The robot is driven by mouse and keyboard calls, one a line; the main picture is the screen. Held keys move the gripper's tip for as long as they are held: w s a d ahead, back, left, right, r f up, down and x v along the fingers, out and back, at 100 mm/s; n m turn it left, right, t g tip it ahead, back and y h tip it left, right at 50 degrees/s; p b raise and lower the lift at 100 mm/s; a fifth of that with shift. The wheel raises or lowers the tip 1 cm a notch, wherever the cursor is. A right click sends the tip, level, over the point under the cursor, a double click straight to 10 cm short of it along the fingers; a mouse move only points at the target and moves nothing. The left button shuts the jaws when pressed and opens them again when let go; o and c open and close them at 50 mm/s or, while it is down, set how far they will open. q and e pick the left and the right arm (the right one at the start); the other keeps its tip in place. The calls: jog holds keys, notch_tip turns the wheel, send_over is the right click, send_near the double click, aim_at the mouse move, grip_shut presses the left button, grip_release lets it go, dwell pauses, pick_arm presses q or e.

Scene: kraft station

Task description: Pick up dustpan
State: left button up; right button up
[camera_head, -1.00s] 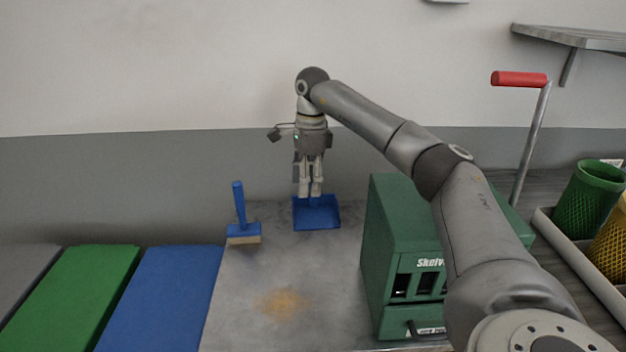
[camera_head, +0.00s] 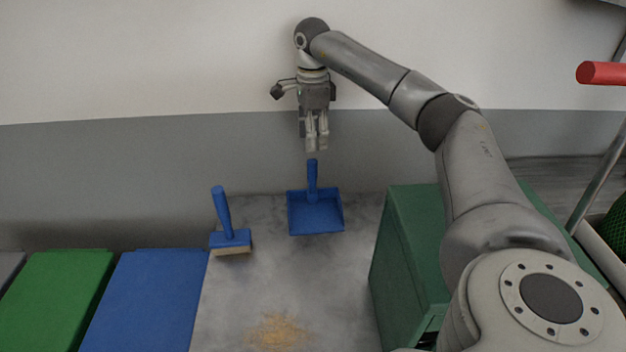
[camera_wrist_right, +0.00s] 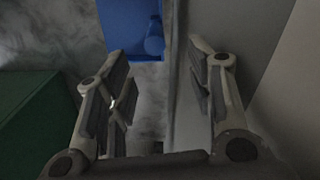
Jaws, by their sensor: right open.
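The blue dustpan (camera_head: 316,217) lies on the grey worktop near its back edge, with its handle (camera_head: 312,178) pointing up. My right gripper (camera_head: 317,147) hangs fingers-down just above the top of the handle and is apart from it in the head view. In the right wrist view the dustpan (camera_wrist_right: 130,25) is at the top, and the open, empty fingers of the right gripper (camera_wrist_right: 160,100) are below it in the picture. The handle end is seen nearly end-on there. My left gripper is in neither view.
A blue hand brush (camera_head: 230,238) stands left of the dustpan. Tan crumbs (camera_head: 280,330) lie on the worktop (camera_head: 320,275) in front. A green machine (camera_head: 408,245) stands to the right, under my right arm. Blue (camera_head: 150,295) and green (camera_head: 65,295) panels lie left. The wall is close behind.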

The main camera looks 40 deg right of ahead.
aim_at(312, 160)
notch_tip(312, 160, down, 3)
jog(key=f, duration=0.2)
jog(key=f+p, duration=0.1)
jog(key=f, duration=0.1)
jog(key=shift+s+a+f, duration=0.1)
jog(key=shift+s+a, duration=0.1)
jog(key=shift+a, duration=0.1)
jog(key=shift+f, duration=0.5)
grip_shut()
